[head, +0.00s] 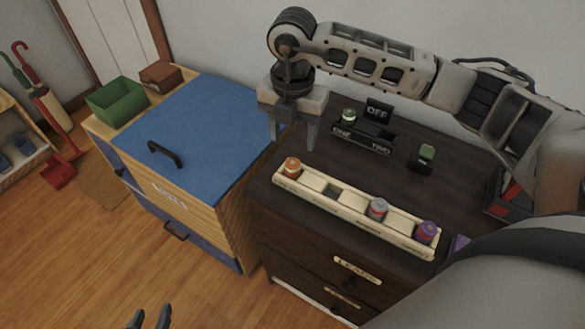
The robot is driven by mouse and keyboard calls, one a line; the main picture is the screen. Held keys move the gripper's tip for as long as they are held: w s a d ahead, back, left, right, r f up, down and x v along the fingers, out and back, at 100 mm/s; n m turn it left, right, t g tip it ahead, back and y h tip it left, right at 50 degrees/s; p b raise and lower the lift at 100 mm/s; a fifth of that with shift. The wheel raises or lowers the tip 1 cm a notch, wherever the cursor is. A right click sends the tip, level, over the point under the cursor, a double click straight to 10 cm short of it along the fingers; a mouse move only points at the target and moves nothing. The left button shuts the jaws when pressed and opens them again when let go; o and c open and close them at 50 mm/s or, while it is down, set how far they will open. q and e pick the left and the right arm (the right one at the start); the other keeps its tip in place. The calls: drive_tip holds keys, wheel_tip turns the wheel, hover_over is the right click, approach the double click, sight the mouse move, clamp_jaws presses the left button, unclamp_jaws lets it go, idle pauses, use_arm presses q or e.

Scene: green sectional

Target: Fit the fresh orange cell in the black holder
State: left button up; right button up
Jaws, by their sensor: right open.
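The orange cell (292,168) stands upright in the leftmost slot of a cream rack (352,214) on the dark cabinet. The black holder (364,143) sits behind the rack, marked ONE and TWO, with an OFF sign (378,109) at its back. A green-topped cell (348,117) stands at its ONE end; I see no cell at the TWO end. My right gripper (292,138) points down, open and empty, behind and above the orange cell, left of the holder. My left gripper (150,319) shows only its fingertips at the bottom edge, apart with nothing between them.
The rack also holds a grey cell (378,208) and a purple cell (427,232); its second slot is empty. A black block with a green top (426,155) stands right of the holder. A blue-topped chest (190,130) with a black handle stands left of the cabinet.

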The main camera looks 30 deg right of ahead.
sight(293, 162)
drive_tip(key=f, duration=0.8)
drive_tip(key=shift+w+d+p, duration=0.1)
drive_tip(key=shift+w+p, duration=0.15)
drive_tip(key=shift+p, duration=0.15)
drive_tip(key=c, duration=1.1)
